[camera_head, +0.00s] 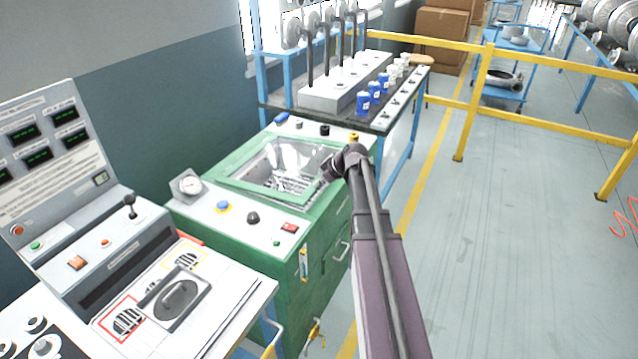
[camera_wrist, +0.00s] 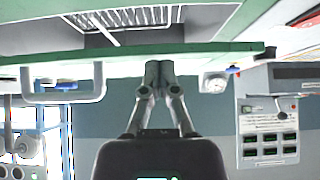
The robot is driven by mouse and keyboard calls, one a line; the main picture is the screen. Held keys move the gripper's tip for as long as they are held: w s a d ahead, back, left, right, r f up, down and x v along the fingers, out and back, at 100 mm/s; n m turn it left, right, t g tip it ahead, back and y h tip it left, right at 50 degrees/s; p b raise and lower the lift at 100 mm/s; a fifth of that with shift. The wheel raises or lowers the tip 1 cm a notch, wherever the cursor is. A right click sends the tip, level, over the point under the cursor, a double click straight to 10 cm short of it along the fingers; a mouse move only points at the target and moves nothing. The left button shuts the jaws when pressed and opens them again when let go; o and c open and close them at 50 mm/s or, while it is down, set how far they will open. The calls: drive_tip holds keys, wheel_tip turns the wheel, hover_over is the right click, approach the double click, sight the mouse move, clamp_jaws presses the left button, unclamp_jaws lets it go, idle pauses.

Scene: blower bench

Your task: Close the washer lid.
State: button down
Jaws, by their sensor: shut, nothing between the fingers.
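The washer (camera_head: 320,225) is a green cabinet in the middle of the head view. Its green-framed top (camera_head: 235,180) shows a bright wire rack inside. In the wrist view a long green edge (camera_wrist: 200,48) crosses the picture, with a pale bar handle (camera_wrist: 65,97) at left and the rack (camera_wrist: 120,18) beyond it. I cannot tell for sure how far the lid stands open. My gripper (camera_head: 326,178) is at the right side of the washer's top. Its fingertips (camera_wrist: 158,66) are together and empty, close to the green edge; contact is unclear.
A control console (camera_head: 110,240) stands at left. A gauge (camera_head: 187,186) and knobs sit on the washer's top. A blue-legged bench (camera_head: 400,90) with blue and white parts is behind. A yellow rail (camera_head: 480,100) bounds open floor at right.

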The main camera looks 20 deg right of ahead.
sight(320, 201)
drive_tip(key=shift+s+d+f+b, duration=0.1)
drive_tip(key=shift+f+b, duration=1.9)
drive_tip(key=shift+f, duration=0.3)
drive_tip(key=shift+s+b, duration=0.35)
drive_tip(key=shift+r, duration=0.15)
drive_tip(key=shift+w+r+p, duration=0.2)
drive_tip(key=shift+r+p, duration=0.5)
drive_tip(key=shift+p, duration=0.3)
wheel_tip(320, 201, up, 3)
drive_tip(key=p, duration=0.3)
drive_tip(key=shift+w+r, duration=0.1)
drive_tip(key=p+v, duration=0.6)
drive_tip(key=v, duration=0.3)
drive_tip(key=shift+s+d+p, duration=0.35)
drive_tip(key=shift+s+d, duration=0.1)
drive_tip(key=shift+s, duration=0.1)
